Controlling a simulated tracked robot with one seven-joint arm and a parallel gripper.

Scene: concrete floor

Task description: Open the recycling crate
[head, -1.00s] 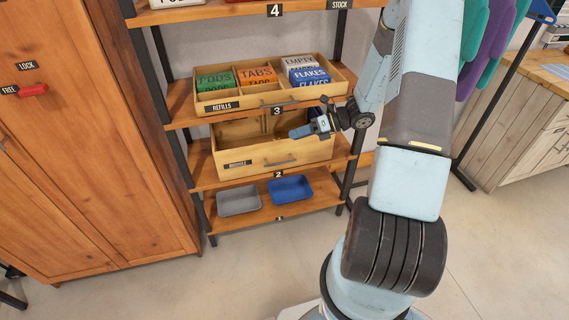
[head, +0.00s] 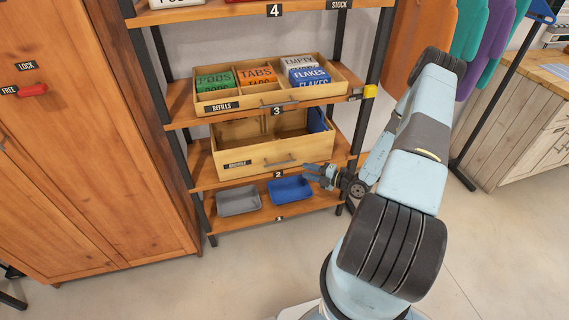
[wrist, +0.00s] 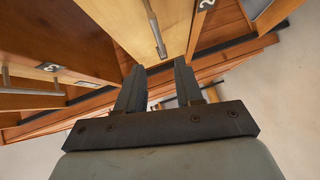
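The wooden crate (head: 240,163) with a label that looks like RECYCLE sits on shelf 2. A bar handle (head: 279,162) is on its front; its inside shows from above, with something blue (head: 316,120) at the right end. My gripper (head: 311,173) is just right of and below the crate's front, apart from the handle. In the wrist view my gripper (wrist: 159,75) has its fingers apart with nothing between them. The crate's front (wrist: 130,15) and its handle (wrist: 153,28) are ahead, beyond the fingertips.
The REFILLS crate (head: 240,102) stands on shelf 3 above, holding several boxes. A grey tray (head: 238,200) and a blue tray (head: 290,188) lie on the bottom shelf. A wooden cabinet (head: 90,150) is at left. The floor (head: 180,285) before the shelf is clear.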

